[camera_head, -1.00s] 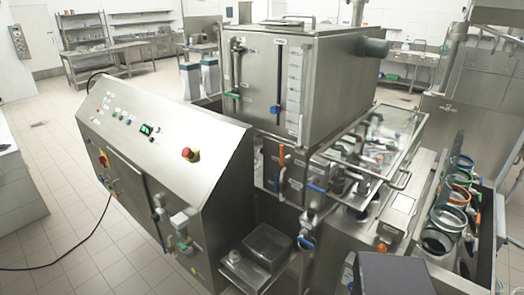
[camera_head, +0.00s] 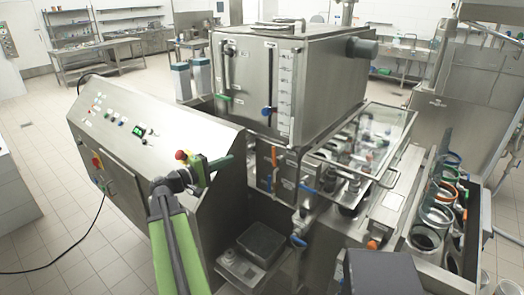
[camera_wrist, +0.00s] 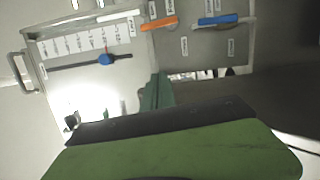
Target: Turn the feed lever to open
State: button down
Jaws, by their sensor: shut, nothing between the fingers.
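I cannot read the labels, so I cannot tell which handle is the feed lever. An orange handle (camera_head: 274,157) and a blue handle (camera_head: 307,188) sit on the machine's front below the steel hopper. The wrist view shows an orange handle (camera_wrist: 159,23) and a blue handle (camera_wrist: 218,19) beside small labels. The hopper front carries a green-ended lever (camera_head: 224,98) and a blue knob (camera_head: 266,111) in a slot. My gripper (camera_head: 214,166) is shut and empty, left of and apart from the orange handle in the head view. Its green finger (camera_wrist: 157,92) shows in the wrist view.
A control cabinet (camera_head: 150,145) with a red stop button (camera_head: 181,155) stands left, partly behind my arm. A clear lid (camera_head: 365,140) covers the filling section. A rack of ringed cylinders (camera_head: 436,215) stands right. A small black tray (camera_head: 262,244) sits low in front.

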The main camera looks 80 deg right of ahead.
aim_at(274, 156)
jog(key=s+d+r, duration=0.1)
jog(key=s+d, duration=0.5)
jog(key=s, duration=0.6)
jog(key=shift+s+g+p, duration=0.25)
jog(key=shift+g+p, duration=0.05)
jog(key=shift+s+a+r, duration=0.15)
jog(key=shift+s+a, duration=0.2)
jog(key=shift+s, duration=0.2)
